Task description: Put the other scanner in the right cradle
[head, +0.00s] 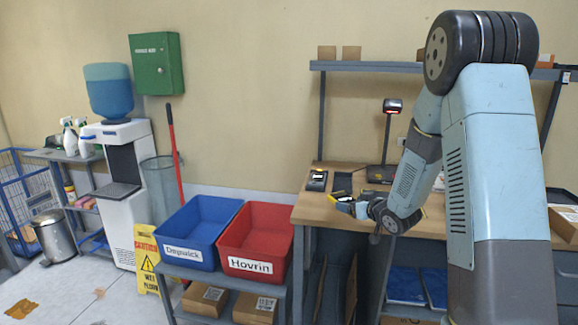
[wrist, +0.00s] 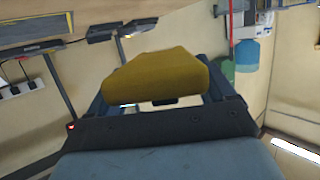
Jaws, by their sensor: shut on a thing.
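My gripper (head: 352,205) is over the front edge of the wooden bench in the head view, shut on a yellow and dark scanner (head: 342,198). In the wrist view the scanner's yellow body (wrist: 155,76) sits between the fingers, its lower part hidden. Behind the gripper, a dark holder with a small screen and a yellow part (head: 317,180) stands at the bench's left end; it looks like a cradle with a scanner. Just right of it is a flat dark piece (head: 342,182), apparently the right cradle, with nothing visible on it. The held scanner is in front of it and apart from it.
A shelf (head: 430,68) with small boxes crosses above the bench (head: 310,208). Blue (head: 180,250) and red (head: 238,262) bins stand left of the bench. My arm hides the bench's right part.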

